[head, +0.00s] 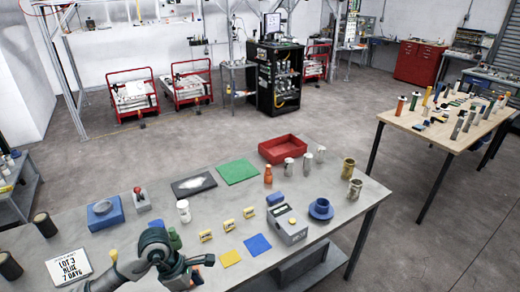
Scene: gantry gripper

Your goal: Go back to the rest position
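My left gripper (197,268) is at the bottom of the head view, over the near part of the grey table (345,218). Its arm comes in from the lower left. An orange-brown thing (196,278) shows by its fingers; I cannot tell whether it is held or lies behind them. My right gripper is not in view.
Near the arm are a white sign (69,269), yellow blocks (228,225), a yellow square (230,258), a blue square (257,245) and a grey box (288,229). A red tray (283,149) stands at the far edge. A wooden table (420,128) stands right, across open floor.

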